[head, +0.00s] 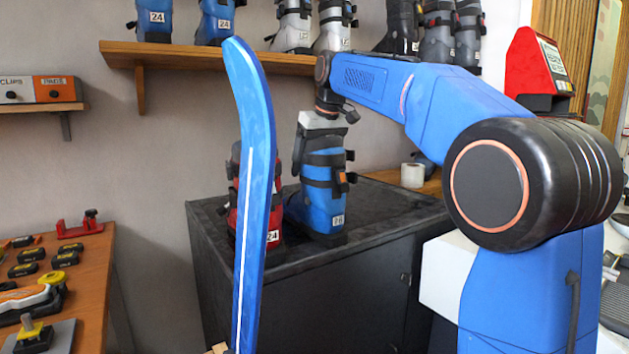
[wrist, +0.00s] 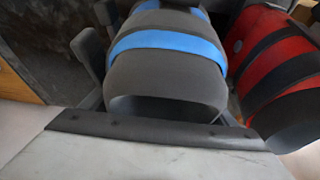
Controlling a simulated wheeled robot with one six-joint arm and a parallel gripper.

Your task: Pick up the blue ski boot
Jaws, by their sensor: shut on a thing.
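The blue ski boot (head: 323,195) stands upright on the dark cabinet top, with black straps, an orange buckle and a white number tag. My gripper (head: 322,128) is directly above it, pointing down, and is shut on the boot's upper cuff. In the wrist view, the boot's grey and blue cuff (wrist: 165,65) fills the middle, close to the gripper's pale body. A dark finger shows at the left there; the other finger is hard to make out. The boot's sole appears to rest on the cabinet.
A red ski boot (head: 272,215) stands close on the left, partly behind an upright blue ski (head: 252,150); it also shows in the wrist view (wrist: 275,65). The cabinet (head: 290,262) has free room at right, before a white roll (head: 412,175). A shelf (head: 215,58) of boots hangs above.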

